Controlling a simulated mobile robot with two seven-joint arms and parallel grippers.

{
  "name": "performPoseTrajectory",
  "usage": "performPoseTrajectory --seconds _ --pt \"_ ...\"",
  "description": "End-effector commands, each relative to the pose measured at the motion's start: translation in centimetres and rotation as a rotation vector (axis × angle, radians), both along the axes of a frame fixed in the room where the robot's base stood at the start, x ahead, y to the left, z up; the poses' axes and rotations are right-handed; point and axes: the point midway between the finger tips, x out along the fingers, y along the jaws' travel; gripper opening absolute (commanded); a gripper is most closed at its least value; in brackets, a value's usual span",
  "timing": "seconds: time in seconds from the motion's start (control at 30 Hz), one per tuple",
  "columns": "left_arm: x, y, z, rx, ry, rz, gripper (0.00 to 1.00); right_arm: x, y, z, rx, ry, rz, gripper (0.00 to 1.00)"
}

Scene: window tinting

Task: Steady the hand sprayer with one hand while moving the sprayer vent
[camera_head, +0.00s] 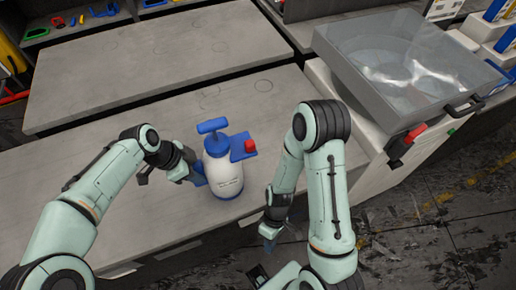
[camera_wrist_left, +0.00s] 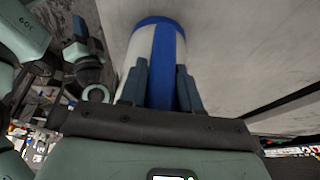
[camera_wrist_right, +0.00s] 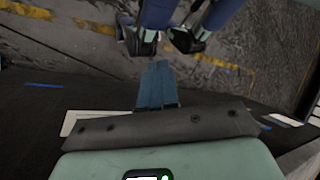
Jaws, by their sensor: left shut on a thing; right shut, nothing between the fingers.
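The hand sprayer (camera_head: 226,180) stands upright on the grey worktop, with a white body, blue base, blue top and blue pump handle (camera_head: 212,126). A red part, apparently the sprayer vent (camera_head: 250,146), sits at the right of its top. My left gripper (camera_head: 199,180) is shut on the left side of the sprayer body. In the left wrist view the fingers (camera_wrist_left: 162,88) flank a blue strip of the sprayer (camera_wrist_left: 168,48). My right gripper (camera_head: 268,242) is shut and empty, low in front of the worktop edge; its fingertips (camera_wrist_right: 157,75) meet in the right wrist view.
The grey worktop (camera_head: 110,190) is clear around the sprayer. Another bare table (camera_head: 150,65) lies behind. A machine with a transparent lid (camera_head: 400,65) and black handle stands at the right. Tools lie on a shelf at the back left.

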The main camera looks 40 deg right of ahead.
Motion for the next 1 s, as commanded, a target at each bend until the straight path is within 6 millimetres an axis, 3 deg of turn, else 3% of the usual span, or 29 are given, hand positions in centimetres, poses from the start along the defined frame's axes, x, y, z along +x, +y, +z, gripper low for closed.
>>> performPoseTrajectory --seconds 0.1,0.27,0.6,0.8,1.0 --pt "0.0 0.0 0.0 0.001 -0.001 0.001 0.00 1.1 -0.6 4.6 0.106 -0.068 0.124 0.00" --pt "0.0 0.0 0.0 0.001 -0.001 0.001 0.00 3.3 -1.3 10.1 0.186 -0.219 0.271 0.00" --pt "0.0 0.0 0.0 0.000 -0.001 0.001 0.00 8.3 -3.9 22.3 0.079 -0.629 0.511 0.00" --pt "0.0 0.0 0.0 0.000 -0.001 0.001 0.00 8.6 -5.4 30.2 -0.047 -0.861 0.628 0.00" --pt "0.0 0.0 0.0 0.000 -0.001 0.001 0.00 6.8 -6.7 36.9 -0.178 -1.043 0.711 0.00"
